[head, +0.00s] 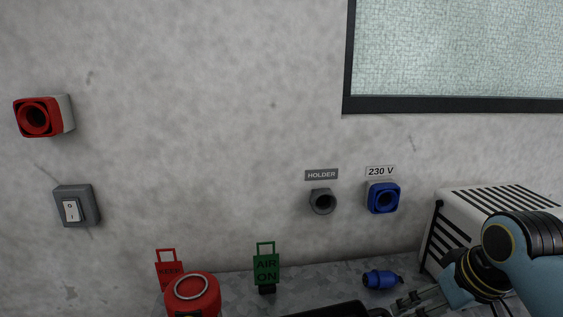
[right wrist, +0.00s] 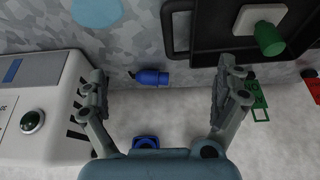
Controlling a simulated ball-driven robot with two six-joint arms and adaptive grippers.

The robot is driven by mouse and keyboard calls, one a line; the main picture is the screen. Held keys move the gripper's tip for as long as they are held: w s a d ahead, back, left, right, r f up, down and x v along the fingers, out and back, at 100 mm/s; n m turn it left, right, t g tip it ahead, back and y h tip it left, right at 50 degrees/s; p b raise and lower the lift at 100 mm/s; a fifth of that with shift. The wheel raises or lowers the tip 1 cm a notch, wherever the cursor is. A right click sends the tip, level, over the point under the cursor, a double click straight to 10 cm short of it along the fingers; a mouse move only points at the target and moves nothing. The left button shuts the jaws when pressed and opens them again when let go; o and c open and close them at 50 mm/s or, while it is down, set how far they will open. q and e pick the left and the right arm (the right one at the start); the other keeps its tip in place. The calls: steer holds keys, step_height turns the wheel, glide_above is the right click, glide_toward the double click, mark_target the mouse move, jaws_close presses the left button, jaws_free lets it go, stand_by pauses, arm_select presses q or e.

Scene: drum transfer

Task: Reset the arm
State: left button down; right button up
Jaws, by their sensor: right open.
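My right gripper (head: 422,300) is at the lower right of the head view, above the bench by the blue plug. In the right wrist view its two fingers (right wrist: 160,92) are wide apart with nothing held between them. The blue plug (head: 382,279) lies on the bench below the blue 230 V socket (head: 383,198). The plug also shows in the right wrist view (right wrist: 150,77), between and beyond the fingers, apart from them. My left gripper is in neither view.
A white vented box (head: 452,225) stands close to my right arm. A black tray (right wrist: 180,52) holds a green-handled piece (right wrist: 268,38). A red drum (head: 192,297), a red tag (head: 168,268) and a green AIR ON tag (head: 266,267) stand left. The grey holder (head: 322,201) is on the wall.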

steer(key=s+d+r+h, duration=0.2)
steer(key=s, duration=2)
steer(key=s+d+f+g+b, duration=0.1)
steer(key=f+b, duration=0.1)
steer(key=f, duration=1)
steer(key=s+d+f+m+g+b, duration=0.1)
steer(key=s+f+b, duration=0.1)
steer(key=f, duration=0.9)
steer(key=s+f+g+b, duration=0.1)
steer(key=f+b, duration=0.2)
steer(key=f, duration=0.9)
arm_select(q)
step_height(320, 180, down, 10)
steer(key=b, duration=0.3)
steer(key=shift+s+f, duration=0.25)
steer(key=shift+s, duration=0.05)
arm_select(e)
steer(key=s+d+f, duration=0.1)
steer(key=s+f, duration=1.6)
steer(key=shift+f+g, duration=0.15)
steer(key=shift+g, duration=0.15)
